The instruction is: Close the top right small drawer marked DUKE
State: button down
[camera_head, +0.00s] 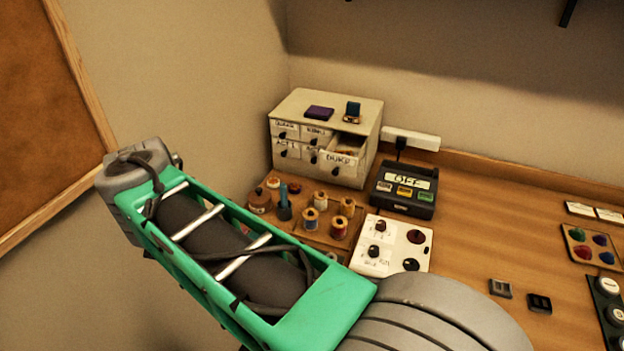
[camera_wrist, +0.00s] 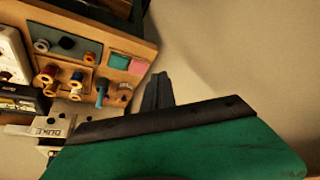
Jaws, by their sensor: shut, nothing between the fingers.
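The small drawer marked DUKE (camera_head: 342,160) is at the top right of the beige drawer cabinet (camera_head: 368,130). It is pulled out, with its front tilted into view and something brownish inside. In the wrist view the DUKE drawer front (camera_wrist: 50,128) shows at the lower left, partly cut off by my green wrist housing. My gripper (camera_wrist: 157,92) shows in the wrist view as dark fingers close together, with nothing between them. It is to the right of the drawer in that picture and apart from it. My gripper does not show in the head view.
A purple box (camera_head: 319,112) and a small blue item stand on the cabinet. Below it, a tray (camera_head: 285,232) holds several thread spools. A black box marked OFF (camera_head: 404,190) and a white knob panel (camera_head: 392,246) are to the right. A wall is at the left.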

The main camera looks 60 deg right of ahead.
jog(key=s+d+m+g+h+b, duration=0.2)
jog(key=d+m, duration=0.5)
jog(key=d, duration=0.2)
jog(key=s+d+m+g+h+b, duration=0.1)
jog(key=d+m+b, duration=0.1)
jog(key=d+m, duration=0.6)
jog(key=s+d+r+m+g+b, duration=0.2)
jog(key=s+d+m+g, duration=0.2)
jog(key=s+d+m, duration=0.55)
jog(key=s+d+f, duration=0.1)
jog(key=d+f, duration=0.7)
jog(key=d, duration=0.1)
jog(key=shift+s+d+n+h+p, duration=0.15)
jog(key=shift+d+n+h+p, duration=0.15)
jog(key=shift+d+n, duration=0.05)
jog(key=shift+r, duration=0.1)
